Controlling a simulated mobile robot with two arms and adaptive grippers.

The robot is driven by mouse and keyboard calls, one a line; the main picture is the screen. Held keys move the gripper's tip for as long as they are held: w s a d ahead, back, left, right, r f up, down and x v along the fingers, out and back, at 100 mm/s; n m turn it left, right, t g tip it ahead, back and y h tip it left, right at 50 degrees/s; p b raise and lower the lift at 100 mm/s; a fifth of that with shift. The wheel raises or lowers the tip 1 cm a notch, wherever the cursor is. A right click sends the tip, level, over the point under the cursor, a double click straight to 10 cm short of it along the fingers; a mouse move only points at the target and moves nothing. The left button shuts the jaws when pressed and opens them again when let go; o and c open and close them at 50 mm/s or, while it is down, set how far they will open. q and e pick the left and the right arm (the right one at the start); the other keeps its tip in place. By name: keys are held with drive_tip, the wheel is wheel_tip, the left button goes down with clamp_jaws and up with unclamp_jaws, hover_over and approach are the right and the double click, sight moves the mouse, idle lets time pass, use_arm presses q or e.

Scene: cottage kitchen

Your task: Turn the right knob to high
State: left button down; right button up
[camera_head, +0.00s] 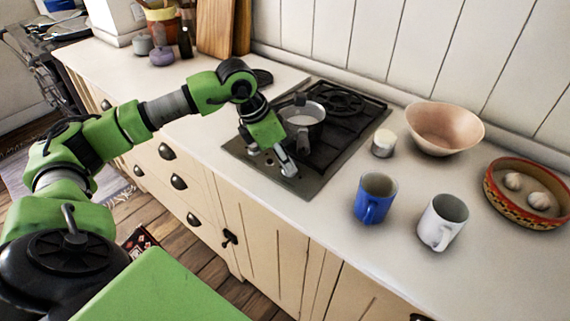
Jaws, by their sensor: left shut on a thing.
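A dark hob (322,172) is set into the counter, with a silver control strip along its front edge. My left gripper (288,170) reaches down from the left to the right end of this strip. It is shut on the right knob, which its fingers largely hide. The knob's setting cannot be read. A small pot (303,117) stands on the hob just behind the gripper. My right gripper is not in view.
A blue mug (375,195), a white mug (443,221) and a small lidded jar (383,144) stand right of the hob. A pinkish bowl (445,125) and a patterned dish (527,194) are farther right. The counter in front of the mugs is clear.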

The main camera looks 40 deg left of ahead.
use_arm(q)
drive_tip(key=shift+d+n+t+y+b, duration=0.15)
drive_tip(key=shift+n+y+b, duration=0.35)
drive_tip(key=shift+n, duration=0.45)
drive_tip(key=shift+n+t+y+b, duration=0.15)
drive_tip(key=shift+n+y+b, duration=0.15)
drive_tip(key=shift+n+b, duration=0.5)
drive_tip(key=shift+n, duration=0.35)
drive_tip(key=c, duration=2)
unclamp_jaws()
drive_tip(key=shift+s, duration=0.1)
drive_tip(key=shift+c, duration=0.2)
